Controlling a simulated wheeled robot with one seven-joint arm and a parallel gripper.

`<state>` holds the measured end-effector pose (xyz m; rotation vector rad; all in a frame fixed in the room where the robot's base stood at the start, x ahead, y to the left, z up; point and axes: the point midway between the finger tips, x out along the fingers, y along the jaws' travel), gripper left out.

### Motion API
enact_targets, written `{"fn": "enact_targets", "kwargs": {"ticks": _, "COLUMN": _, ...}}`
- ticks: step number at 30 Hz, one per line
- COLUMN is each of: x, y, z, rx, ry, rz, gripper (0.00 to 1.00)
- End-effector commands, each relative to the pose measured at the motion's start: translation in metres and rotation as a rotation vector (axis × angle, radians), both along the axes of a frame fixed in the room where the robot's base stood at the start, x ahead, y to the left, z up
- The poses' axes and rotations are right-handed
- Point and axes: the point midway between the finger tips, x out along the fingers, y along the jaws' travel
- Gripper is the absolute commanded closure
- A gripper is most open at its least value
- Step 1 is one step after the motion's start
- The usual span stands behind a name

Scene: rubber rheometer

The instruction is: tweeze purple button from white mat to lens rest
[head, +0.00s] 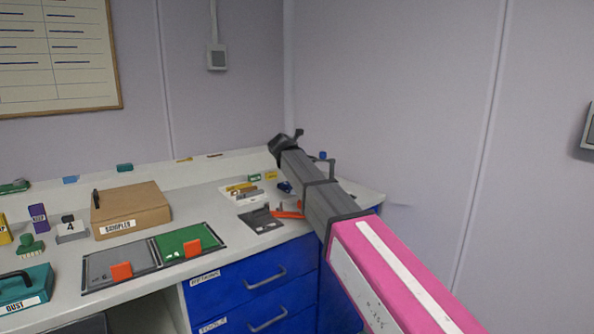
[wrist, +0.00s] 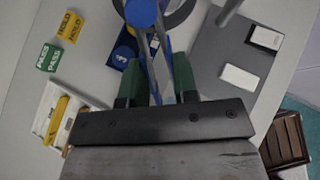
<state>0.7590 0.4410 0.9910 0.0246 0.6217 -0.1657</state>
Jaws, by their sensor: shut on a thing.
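In the wrist view my gripper (wrist: 158,88) has green fingertips shut on slim tweezers (wrist: 162,68) with blue and bare metal parts. The tweezers point away toward the top of the picture. A round blue piece (wrist: 140,12) lies near their far end, beside a dark curved rim (wrist: 182,14); I cannot tell whether they touch. A grey plate (wrist: 205,60) with a post lies to the right, bearing a white block (wrist: 240,78) and a black-and-white block (wrist: 265,38). I cannot make out the purple button, nor tell for sure which pieces are the white mat and the lens rest. In the head view my arm hides the fingertips.
The wrist view shows a blue item marked 3 (wrist: 123,54), HOLD (wrist: 70,26) and PASS (wrist: 49,57) tags, a white tray (wrist: 45,100) and a brown crate (wrist: 284,140). In the head view the samples box (head: 130,208) and grey and green panels stand left.

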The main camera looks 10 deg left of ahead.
Motion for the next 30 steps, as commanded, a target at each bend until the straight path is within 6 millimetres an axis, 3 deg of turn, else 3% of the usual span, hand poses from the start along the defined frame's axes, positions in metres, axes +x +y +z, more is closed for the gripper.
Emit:
{"fn": "enact_targets", "kwargs": {"ticks": 21, "x": 0.001, "y": 0.001, "z": 0.075, "rx": 0.001, "ry": -0.001, "rz": 0.000, "gripper": 1.00}}
{"fn": "enact_targets", "kwargs": {"ticks": 30, "x": 0.000, "y": 0.000, "z": 0.096, "rx": 0.000, "ry": -0.001, "rz": 0.001, "gripper": 1.00}}
